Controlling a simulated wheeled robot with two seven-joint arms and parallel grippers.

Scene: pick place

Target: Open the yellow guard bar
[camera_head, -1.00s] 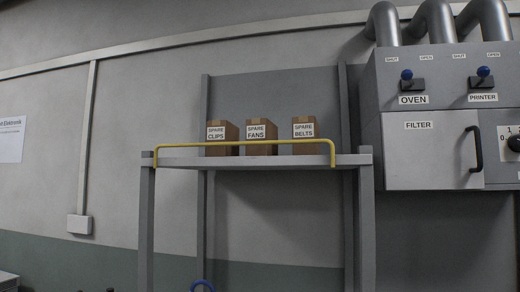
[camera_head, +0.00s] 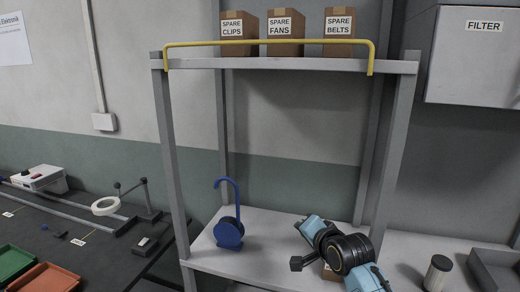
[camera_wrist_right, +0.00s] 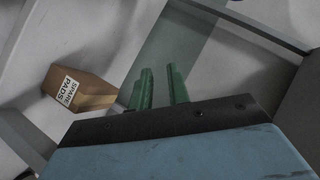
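The yellow guard bar (camera_head: 268,42) runs across the front of the upper shelf (camera_head: 290,65), with its ends bent down at both front corners. It passes in front of brown boxes labelled SPARE CLIPS (camera_head: 240,24), SPARE FANS (camera_head: 285,22) and SPARE BELTS (camera_head: 339,20). My right arm is in the head view, low over the lower shelf and well below the bar; its fingers cannot be made out there. In the right wrist view the green fingers of my right gripper (camera_wrist_right: 160,88) are apart with nothing between them. My left gripper is not in view.
A SPARE PADS box (camera_wrist_right: 85,92) lies beside the right gripper in the wrist view. A blue hooked object (camera_head: 229,232) stands on the lower shelf (camera_head: 262,260), left of my arm. Shelf posts flank the space. A FILTER cabinet (camera_head: 475,60) is at right.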

